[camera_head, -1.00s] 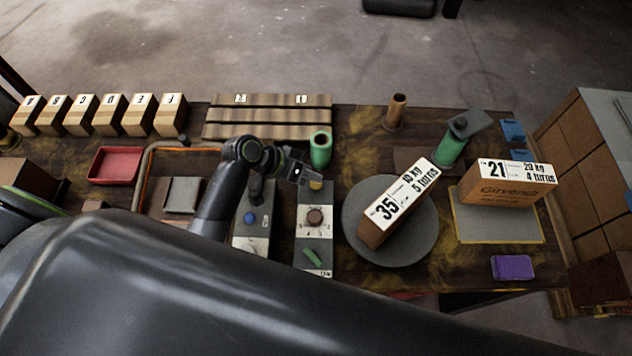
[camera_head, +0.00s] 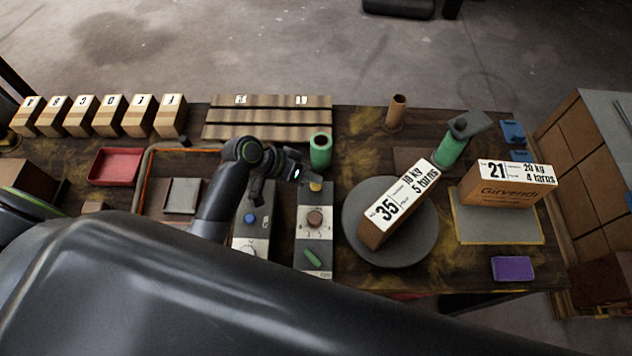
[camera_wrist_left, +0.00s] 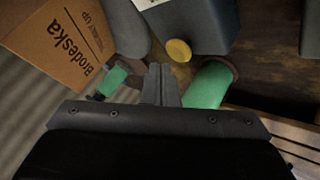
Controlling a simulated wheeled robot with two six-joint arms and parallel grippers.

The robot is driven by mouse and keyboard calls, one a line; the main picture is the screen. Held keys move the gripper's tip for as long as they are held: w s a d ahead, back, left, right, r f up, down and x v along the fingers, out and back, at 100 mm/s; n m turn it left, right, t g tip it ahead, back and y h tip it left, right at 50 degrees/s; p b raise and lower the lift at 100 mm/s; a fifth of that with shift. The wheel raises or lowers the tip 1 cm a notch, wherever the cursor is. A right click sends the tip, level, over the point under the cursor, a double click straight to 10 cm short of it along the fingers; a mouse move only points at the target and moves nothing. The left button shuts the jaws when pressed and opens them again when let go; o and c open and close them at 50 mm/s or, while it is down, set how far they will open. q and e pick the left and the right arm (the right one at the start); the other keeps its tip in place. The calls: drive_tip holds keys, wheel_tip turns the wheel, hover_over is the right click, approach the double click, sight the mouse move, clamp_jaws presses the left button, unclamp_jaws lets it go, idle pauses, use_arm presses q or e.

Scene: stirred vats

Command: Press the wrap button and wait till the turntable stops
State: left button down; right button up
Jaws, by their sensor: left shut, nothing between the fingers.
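In the left wrist view the closed fingertips (camera_wrist_left: 160,72) are just short of the yellow button (camera_wrist_left: 179,50), with a visible gap in the picture; contact is not shown. The grey turntable (camera_head: 420,250) carries a carton labelled 35 (camera_head: 395,215). My right gripper is out of view.
The left panel (camera_head: 252,222) has a blue button. A green roll (camera_head: 320,150) stands close behind my gripper. A green film roll (camera_head: 449,152) stands behind the turntable. Carton 21 (camera_head: 505,190) rests on a pad at the right. A purple block (camera_head: 513,268) lies in front.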

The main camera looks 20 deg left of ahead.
use_arm(q)
drive_tip(key=shift+f, duration=0.1)
idle(0.7)
drive_tip(key=shift+f, duration=0.35)
drive_tip(key=shift+f+b, duration=0.45)
drive_tip(key=shift+f, duration=0.15)
idle(0.7)
idle(0.3)
drive_tip(key=shift+r+p, duration=1.05)
drive_tip(key=shift+p, duration=0.05)
